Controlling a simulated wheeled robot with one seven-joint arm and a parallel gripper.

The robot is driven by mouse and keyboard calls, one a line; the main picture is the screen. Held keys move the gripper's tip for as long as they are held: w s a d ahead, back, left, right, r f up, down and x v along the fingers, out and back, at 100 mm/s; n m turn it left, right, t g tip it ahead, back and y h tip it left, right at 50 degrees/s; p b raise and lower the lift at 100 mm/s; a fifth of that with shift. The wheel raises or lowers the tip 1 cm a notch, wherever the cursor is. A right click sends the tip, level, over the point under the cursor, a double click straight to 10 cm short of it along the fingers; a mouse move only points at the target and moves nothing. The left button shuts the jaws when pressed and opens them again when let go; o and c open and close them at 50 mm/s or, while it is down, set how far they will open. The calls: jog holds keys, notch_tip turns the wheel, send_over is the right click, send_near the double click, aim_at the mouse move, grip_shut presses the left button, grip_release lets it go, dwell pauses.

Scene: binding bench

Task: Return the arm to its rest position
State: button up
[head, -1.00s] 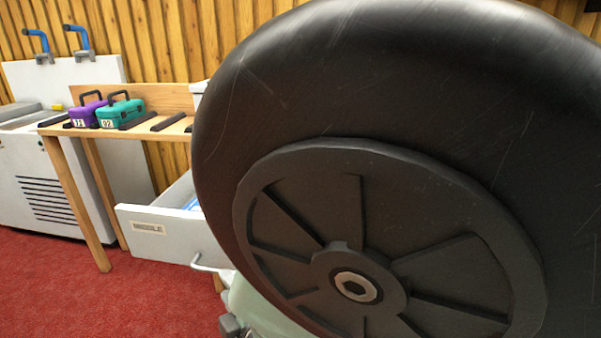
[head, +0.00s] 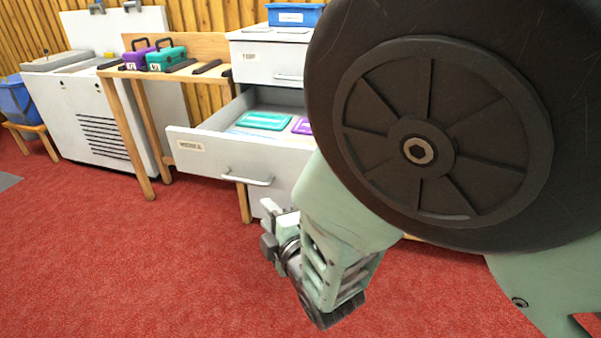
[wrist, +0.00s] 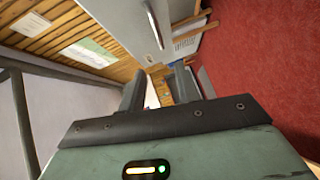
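My arm fills the right side of the head view, with a large dark round joint cover over pale green links. My gripper (head: 270,230) hangs low in front of the drawer unit, above the red floor, and is partly hidden by its own wrist. In the wrist view my gripper (wrist: 160,88) shows two dark fingers standing apart with a gap between them and nothing held. The gripper is clear of the open middle drawer (head: 225,155), to the lower right of its front in the head view.
The open drawer holds a teal item (head: 264,120) and a purple item (head: 302,126). A blue bin (head: 295,14) stands on the drawer unit. A wooden table (head: 140,95) carries purple (head: 140,58) and teal (head: 166,58) cases. Red floor (head: 120,260) is open at left.

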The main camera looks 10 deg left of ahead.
jog(key=s+d+r+m+g+h, duration=0.35)
jog(key=s+d+m, duration=0.3)
jog(key=d, duration=0.35)
jog(key=s+d+r+m+g+h, duration=0.25)
jog(key=s+d+m+g, duration=0.35)
jog(key=d, duration=0.4)
jog(key=s+d+r+m+g+h, duration=0.3)
jog(key=s+d+m+h, duration=0.15)
jog(key=s+d, duration=0.4)
notch_tip(320, 180, up, 24)
jog(key=p, duration=2.4)
jog(key=shift+w+d, duration=0.25)
jog(key=shift+d, duration=0.05)
jog(key=shift+f, duration=0.15)
